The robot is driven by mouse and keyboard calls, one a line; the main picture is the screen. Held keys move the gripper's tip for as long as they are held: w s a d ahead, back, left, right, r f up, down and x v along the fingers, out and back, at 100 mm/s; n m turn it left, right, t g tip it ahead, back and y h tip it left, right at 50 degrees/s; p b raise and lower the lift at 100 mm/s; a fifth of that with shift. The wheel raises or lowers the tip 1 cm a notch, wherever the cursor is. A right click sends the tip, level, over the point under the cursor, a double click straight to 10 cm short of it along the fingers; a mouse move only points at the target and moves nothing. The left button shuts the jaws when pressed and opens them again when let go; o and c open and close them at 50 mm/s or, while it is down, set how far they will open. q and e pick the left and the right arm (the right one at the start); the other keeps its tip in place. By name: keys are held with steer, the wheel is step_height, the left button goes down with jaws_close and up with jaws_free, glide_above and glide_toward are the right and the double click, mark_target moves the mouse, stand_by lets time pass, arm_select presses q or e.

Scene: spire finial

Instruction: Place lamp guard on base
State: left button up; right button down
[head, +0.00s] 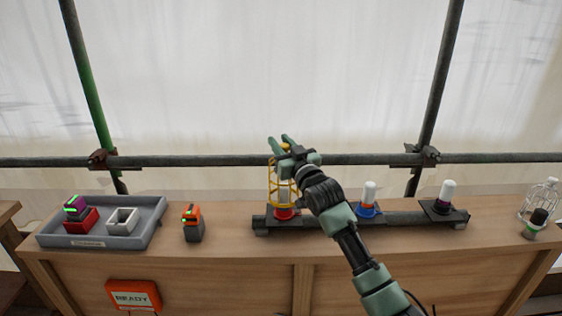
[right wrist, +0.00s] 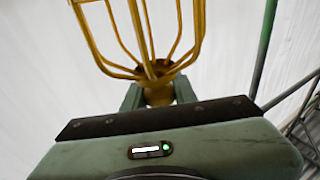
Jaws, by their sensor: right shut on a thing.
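A yellow wire lamp guard (head: 275,184) is over the lamp with the red base (head: 284,214) on the dark rail, around its white bulb. Whether the guard's lower rim touches the base is unclear. My right gripper (head: 285,146) is shut on the guard's top knob. In the right wrist view the knob sits between the fingers (right wrist: 158,95) and the yellow cage (right wrist: 150,35) extends away from them. My left gripper is not in view.
A grey tray (head: 146,223) at left holds a red bin, a white bin and a purple-topped block. An orange-topped block (head: 192,222) stands beside it. Scaffold poles (head: 370,160) cross behind the bench.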

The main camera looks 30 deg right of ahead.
steer(key=shift+f, duration=0.8)
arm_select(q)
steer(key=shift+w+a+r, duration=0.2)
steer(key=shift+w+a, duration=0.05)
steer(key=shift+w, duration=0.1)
arm_select(e)
steer(key=shift+f, duration=2.2)
steer(key=c, duration=1.1)
jaws_free()
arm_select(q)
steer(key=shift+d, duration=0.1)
arm_select(e)
steer(key=shift+s, duration=0.3)
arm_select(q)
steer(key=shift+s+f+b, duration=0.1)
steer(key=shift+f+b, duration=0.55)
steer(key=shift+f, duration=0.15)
arm_select(e)
steer(key=s, duration=0.3)
steer(key=s+a+f, duration=0.1)
steer(key=s, duration=0.7)
steer(key=shift+s+a+f, duration=0.15)
steer(key=shift+a+f, duration=0.1)
